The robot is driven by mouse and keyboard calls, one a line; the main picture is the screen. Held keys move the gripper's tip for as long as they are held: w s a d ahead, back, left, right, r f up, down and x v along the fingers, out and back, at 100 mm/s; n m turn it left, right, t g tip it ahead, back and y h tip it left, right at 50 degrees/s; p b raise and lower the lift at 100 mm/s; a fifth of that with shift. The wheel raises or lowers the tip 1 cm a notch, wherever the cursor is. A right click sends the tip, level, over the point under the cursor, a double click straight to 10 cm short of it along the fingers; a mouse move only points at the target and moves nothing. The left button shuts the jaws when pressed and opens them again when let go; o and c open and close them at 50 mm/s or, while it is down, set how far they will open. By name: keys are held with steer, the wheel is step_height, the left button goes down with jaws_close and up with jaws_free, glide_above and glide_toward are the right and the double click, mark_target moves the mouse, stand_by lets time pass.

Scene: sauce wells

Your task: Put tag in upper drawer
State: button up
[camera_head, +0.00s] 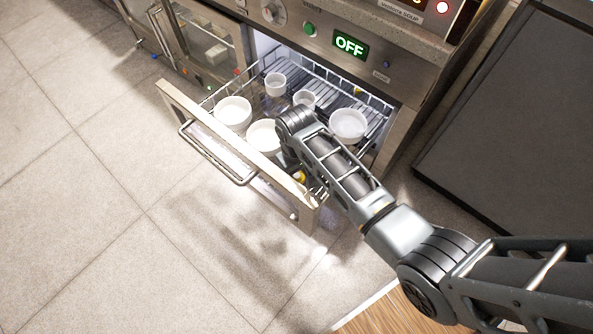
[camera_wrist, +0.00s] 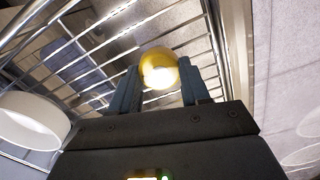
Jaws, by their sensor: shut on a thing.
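A shiny round yellow tag (camera_wrist: 158,68) is between the two fingers of my gripper (camera_wrist: 160,82), which is shut on it. In the head view the yellow tag (camera_head: 300,177) shows partly behind my arm, at the near right corner of the pulled-out drawer (camera_head: 232,146). My gripper there is mostly hidden by the arm. The wrist view shows wire rails beyond the tag. I cannot tell whether the tag touches the rack. The drawer is open, with a metal front and a bar handle (camera_head: 215,155).
Several white bowls stand in the drawer, including a large one (camera_head: 233,112) and one at the right (camera_head: 348,124). A white bowl (camera_wrist: 35,118) is left of my gripper. A small yellow spot (camera_head: 357,91) shows at the drawer's back. Floor in front is clear.

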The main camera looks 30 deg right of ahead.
mark_target(297, 174)
steer(key=shift+f, duration=0.15)
steer(key=o, duration=1.1)
steer(key=shift+o, duration=0.2)
step_height(297, 174, up, 12)
steer(key=p, duration=0.3)
steer(key=shift+r, duration=0.2)
